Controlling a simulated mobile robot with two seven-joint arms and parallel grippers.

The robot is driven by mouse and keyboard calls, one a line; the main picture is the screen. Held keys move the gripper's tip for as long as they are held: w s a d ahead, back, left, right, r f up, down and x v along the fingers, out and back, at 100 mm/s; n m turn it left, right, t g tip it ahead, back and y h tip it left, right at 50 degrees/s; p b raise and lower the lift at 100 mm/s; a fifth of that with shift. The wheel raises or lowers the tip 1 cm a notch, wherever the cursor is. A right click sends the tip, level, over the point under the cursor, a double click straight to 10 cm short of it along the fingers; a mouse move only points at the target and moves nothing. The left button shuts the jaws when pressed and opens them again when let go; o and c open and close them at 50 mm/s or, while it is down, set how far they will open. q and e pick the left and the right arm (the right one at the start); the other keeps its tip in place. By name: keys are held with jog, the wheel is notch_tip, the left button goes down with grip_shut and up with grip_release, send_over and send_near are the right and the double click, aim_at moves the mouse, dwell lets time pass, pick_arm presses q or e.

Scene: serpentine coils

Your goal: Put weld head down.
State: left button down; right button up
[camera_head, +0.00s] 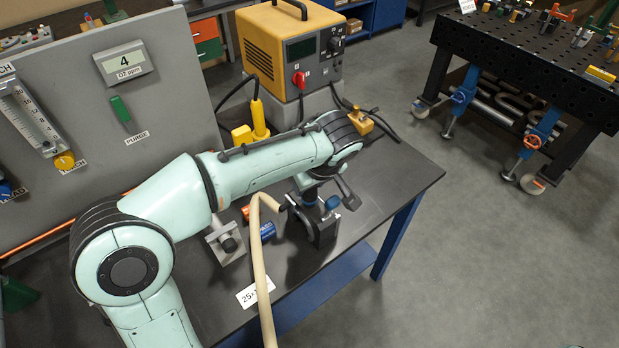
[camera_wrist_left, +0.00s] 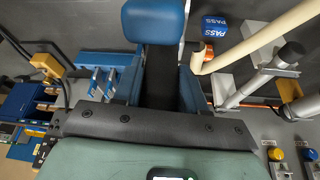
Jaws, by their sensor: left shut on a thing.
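The weld head (camera_head: 322,228) appears as a dark clamp-like piece with a blue part, low over the dark bench top near its front edge. In the left wrist view, a blue rounded block on a dark stem (camera_wrist_left: 155,20), which looks like part of it, lies between my fingers. My left gripper (camera_head: 311,198) reaches down from above and is shut on the weld head; the left wrist view shows the gripper (camera_wrist_left: 160,88) close up. Whether the weld head touches the bench cannot be told. My right gripper is not in view.
A beige bent tube (camera_head: 262,265) runs just left of the weld head. A steel clamp block (camera_head: 226,243) and a blue PASS piece (camera_head: 267,230) lie nearby. A yellow power unit (camera_head: 292,45) stands behind. The bench's right end (camera_head: 405,175) is mostly clear.

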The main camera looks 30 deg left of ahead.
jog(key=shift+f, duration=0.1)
pick_arm(q)
jog(key=c, duration=0.6)
grip_release()
jog(key=shift+c, duration=0.2)
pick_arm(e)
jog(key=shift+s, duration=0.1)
pick_arm(q)
jog(key=shift+r, duration=0.25)
jog(key=p+v, duration=0.1)
jog(key=v, duration=1)
jog(key=shift+s+d+r+p, duration=0.2)
jog(key=shift+r+p, duration=0.05)
jog(key=shift+p, duration=0.1)
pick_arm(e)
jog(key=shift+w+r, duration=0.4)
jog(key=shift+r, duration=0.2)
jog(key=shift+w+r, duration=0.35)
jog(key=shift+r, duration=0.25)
